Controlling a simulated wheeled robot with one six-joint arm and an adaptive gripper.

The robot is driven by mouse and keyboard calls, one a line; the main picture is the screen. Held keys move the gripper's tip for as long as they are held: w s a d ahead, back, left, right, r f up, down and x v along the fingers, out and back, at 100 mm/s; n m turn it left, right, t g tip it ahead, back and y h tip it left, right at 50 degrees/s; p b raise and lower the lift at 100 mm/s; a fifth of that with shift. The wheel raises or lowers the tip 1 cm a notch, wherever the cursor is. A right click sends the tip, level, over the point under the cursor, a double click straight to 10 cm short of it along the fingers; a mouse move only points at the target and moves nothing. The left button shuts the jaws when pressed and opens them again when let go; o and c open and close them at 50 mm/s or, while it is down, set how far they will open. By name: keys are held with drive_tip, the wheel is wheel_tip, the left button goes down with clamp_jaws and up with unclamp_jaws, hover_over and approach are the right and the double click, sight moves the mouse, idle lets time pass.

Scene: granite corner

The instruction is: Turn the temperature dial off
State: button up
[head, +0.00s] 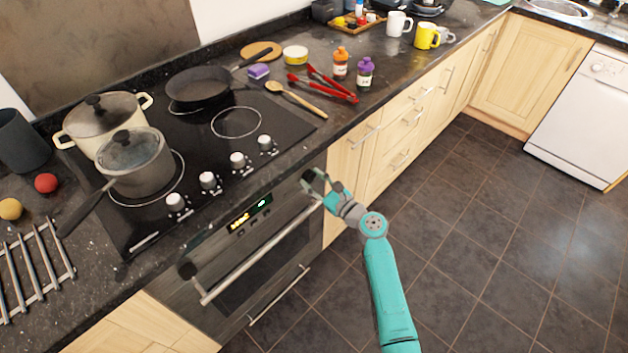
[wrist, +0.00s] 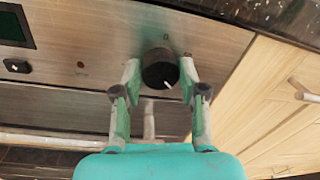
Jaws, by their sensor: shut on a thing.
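The temperature dial (wrist: 158,70) is a round black knob on the oven's front panel. In the wrist view its white pointer mark points down and to the right. My gripper (wrist: 160,78) has one finger on each side of the dial and is shut on it. In the head view my gripper (head: 313,184) is at the right end of the oven panel (head: 218,244), where its fingers largely hide this dial.
A second black knob (head: 187,270) is at the panel's left end, with a lit display (head: 249,213) between. The oven handle (head: 262,262) runs just below my gripper. The hob (head: 215,150) above holds pots and a pan. The tiled floor (head: 480,230) is clear.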

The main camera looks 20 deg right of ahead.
drive_tip(key=n, duration=0.7)
drive_tip(key=shift+f+n, duration=0.1)
drive_tip(key=shift+n, duration=0.3)
drive_tip(key=n, duration=0.4)
drive_tip(key=shift+n+y, duration=0.3)
drive_tip(key=shift+y, duration=0.1)
drive_tip(key=n, duration=0.9)
drive_tip(key=shift+f+n+y, duration=0.15)
drive_tip(key=shift+n+y, duration=0.25)
drive_tip(key=n, duration=0.5)
drive_tip(key=shift+g, duration=0.3)
drive_tip(key=shift+n, duration=0.3)
drive_tip(key=o, duration=1.1)
drive_tip(key=shift+d, duration=0.1)
drive_tip(key=shift+o, duration=0.2)
